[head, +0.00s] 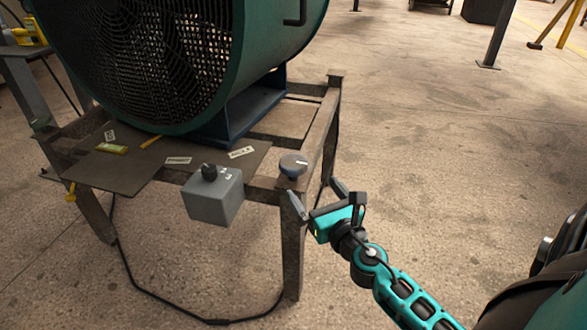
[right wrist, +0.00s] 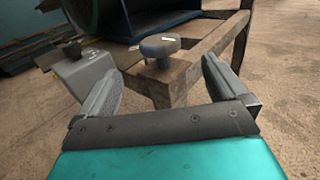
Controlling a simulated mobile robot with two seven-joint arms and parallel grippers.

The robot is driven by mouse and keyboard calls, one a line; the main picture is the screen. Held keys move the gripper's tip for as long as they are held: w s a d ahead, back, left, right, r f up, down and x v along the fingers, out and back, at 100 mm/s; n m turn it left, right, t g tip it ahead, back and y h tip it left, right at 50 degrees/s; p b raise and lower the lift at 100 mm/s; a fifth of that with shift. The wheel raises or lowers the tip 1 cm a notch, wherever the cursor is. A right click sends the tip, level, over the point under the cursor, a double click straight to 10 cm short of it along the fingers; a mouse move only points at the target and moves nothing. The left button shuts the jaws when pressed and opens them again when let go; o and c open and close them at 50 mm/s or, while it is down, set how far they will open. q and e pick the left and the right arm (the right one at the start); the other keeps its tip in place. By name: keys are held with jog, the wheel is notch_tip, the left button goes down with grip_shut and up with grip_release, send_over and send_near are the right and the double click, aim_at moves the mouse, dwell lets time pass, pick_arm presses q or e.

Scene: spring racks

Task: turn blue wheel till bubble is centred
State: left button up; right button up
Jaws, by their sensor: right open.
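The blue wheel (head: 293,164) is a small blue-grey round knob with a white mark, on the near right corner of the metal rack. It also shows in the right wrist view (right wrist: 160,46), on a short stem above the corner post. A yellow-green bar (head: 111,149), apparently the bubble level, lies on the dark plate at the left; its bubble is too small to make out. My right gripper (head: 317,196) is open and empty, just in front of and below the wheel, apart from it. In the right wrist view its fingers (right wrist: 161,68) spread to either side of the wheel. My left gripper is not in view.
A grey box with a black knob (head: 213,196) hangs on the rack's front, left of the wheel. A large green fan (head: 190,60) stands on the rack (head: 325,135). A black cable runs over the floor.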

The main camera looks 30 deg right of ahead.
aim_at(293, 161)
jog(key=w, duration=0.4)
jog(key=w+d, duration=0.1)
jog(key=w, duration=0.2)
jog(key=w+d, duration=0.1)
jog(key=w, duration=0.3)
jog(key=shift+w, duration=0.3)
jog(key=shift+c, duration=0.5)
jog(key=c, duration=0.8)
jog(key=shift+a, duration=0.1)
jog(key=shift+c, duration=0.2)
jog(key=shift+m+h, duration=0.4)
jog(key=shift+m, duration=0.1)
jog(key=m+g+h, duration=0.1)
jog(key=h, duration=0.2)
jog(key=shift+m, duration=0.4)
jog(key=m+g+h, duration=0.3)
jog(key=h, duration=0.1)
jog(key=shift+a+m+h, duration=0.1)
jog(key=shift+m+h, duration=0.2)
jog(key=shift+h, duration=0.1)
jog(key=m+g+h, duration=0.2)
jog(key=m+g, duration=0.1)
jog(key=g, duration=0.1)
jog(key=m+g+h+b, duration=0.1)
jog(key=m+g+h, duration=0.2)
jog(key=g, duration=0.1)
